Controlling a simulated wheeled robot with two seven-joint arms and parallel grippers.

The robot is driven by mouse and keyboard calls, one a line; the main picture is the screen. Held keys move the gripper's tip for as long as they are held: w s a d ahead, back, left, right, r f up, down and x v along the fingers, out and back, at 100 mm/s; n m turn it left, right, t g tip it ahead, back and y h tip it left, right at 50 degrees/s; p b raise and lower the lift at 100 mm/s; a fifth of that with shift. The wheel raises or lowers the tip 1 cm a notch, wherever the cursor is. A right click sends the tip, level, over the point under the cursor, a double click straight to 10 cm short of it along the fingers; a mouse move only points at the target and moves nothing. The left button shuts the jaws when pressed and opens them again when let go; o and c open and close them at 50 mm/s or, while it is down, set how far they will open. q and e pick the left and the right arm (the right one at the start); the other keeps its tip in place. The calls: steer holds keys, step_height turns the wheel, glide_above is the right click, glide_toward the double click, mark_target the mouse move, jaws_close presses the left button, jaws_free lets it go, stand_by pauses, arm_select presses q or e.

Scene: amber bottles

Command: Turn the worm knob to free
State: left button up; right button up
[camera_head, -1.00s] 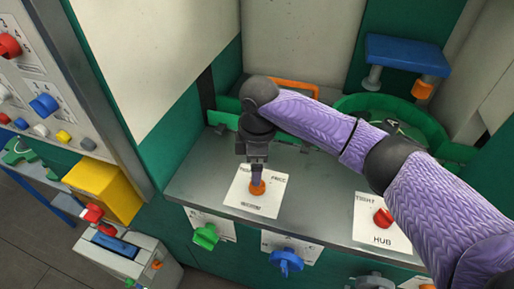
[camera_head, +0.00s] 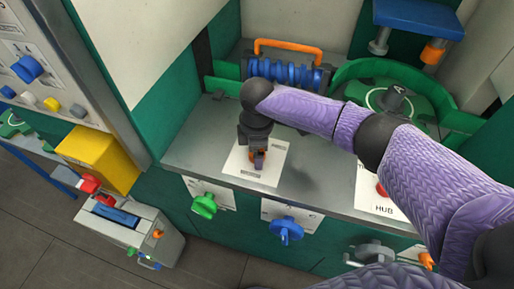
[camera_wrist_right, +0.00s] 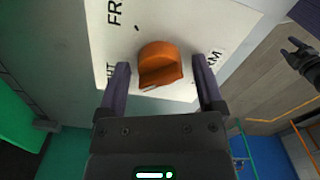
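The worm knob (camera_wrist_right: 160,66) is orange, on a white label plate (camera_wrist_right: 120,38) with partly visible lettering. In the head view the plate (camera_head: 270,150) lies on the grey bench top, and a little of the knob shows at the fingers. My right gripper (camera_wrist_right: 163,75) points down over the knob; its two fingers stand on either side, with a visible gap at each. In the head view the right gripper (camera_head: 257,158) hides most of the knob. A dark gripper-like shape (camera_wrist_right: 300,60), apparently my left gripper, shows at the right edge of the wrist view, too small to judge.
A blue worm roller (camera_head: 288,74) with an orange handle (camera_head: 288,46) lies behind. A green ring (camera_head: 385,88) is right of it. Green (camera_head: 204,205) and blue (camera_head: 286,231) knobs are on the front panel. The red hub knob (camera_head: 381,189) is partly behind my arm.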

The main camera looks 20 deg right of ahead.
steer(key=c, duration=1.1)
steer(key=shift+o, duration=0.2)
steer(key=shift+r+m+p, duration=0.2)
steer(key=shift+m+p, duration=0.5)
steer(key=shift+p, duration=0.2)
steer(key=m+p, duration=0.2)
steer(key=shift+m, duration=0.3)
steer(key=shift+m+p, duration=0.75)
steer(key=shift+m, duration=0.15)
steer(key=shift+m+p, duration=0.5)
steer(key=shift+m, duration=0.9)
steer(key=m+p, duration=0.2)
steer(key=m, duration=0.2)
steer(key=shift+f, duration=0.1)
arm_select(q)
step_height(320, 180, up, 10)
steer(key=d+p, duration=0.1)
steer(key=shift+w+f, duration=0.15)
steer(key=shift+f, duration=0.05)
arm_select(e)
steer(key=shift+m, duration=2.6)
